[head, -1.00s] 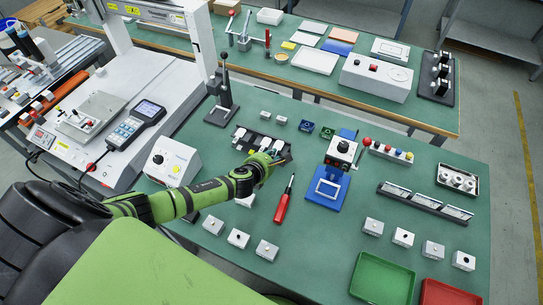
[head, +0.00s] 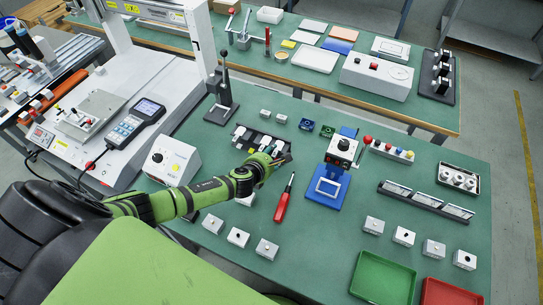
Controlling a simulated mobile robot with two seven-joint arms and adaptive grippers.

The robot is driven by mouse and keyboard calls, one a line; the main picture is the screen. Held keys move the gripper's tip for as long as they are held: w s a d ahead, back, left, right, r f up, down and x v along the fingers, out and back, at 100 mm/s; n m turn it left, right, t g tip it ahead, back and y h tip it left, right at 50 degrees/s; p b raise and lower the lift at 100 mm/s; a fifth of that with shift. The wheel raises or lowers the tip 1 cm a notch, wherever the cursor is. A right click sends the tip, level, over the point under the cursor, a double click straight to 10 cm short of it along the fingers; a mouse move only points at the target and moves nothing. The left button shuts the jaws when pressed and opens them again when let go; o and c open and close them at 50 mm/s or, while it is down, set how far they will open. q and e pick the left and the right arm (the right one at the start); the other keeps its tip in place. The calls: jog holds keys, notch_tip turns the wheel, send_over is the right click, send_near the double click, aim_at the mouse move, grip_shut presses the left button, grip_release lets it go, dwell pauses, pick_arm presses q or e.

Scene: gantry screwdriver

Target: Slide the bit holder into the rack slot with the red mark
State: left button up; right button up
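A dark rack (head: 258,136) with several pale pieces standing in it lies left of the middle of the green table. A small yellow patch shows on it near my gripper. My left gripper (head: 283,156) is at the right end of this rack, with its dark fingers low beside it. The fingers are small and partly covered by my green wrist, so I cannot tell whether they are open or hold anything. I cannot make out the bit holder or the red mark; the rack's near right part is hidden behind my wrist. My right gripper is not in view.
A red-handled screwdriver (head: 285,200) lies just nearer than my gripper. A blue fixture (head: 326,188) stands to the right. Several small grey blocks (head: 374,226) and green (head: 383,278) and red (head: 447,293) trays are nearer. A black lever stand (head: 222,114) is behind the rack.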

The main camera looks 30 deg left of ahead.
pick_arm(q)
jog(key=shift+s, duration=0.1)
jog(key=v, duration=1.1)
jog(key=shift+s+r, duration=0.25)
jog(key=shift+s, duration=0.1)
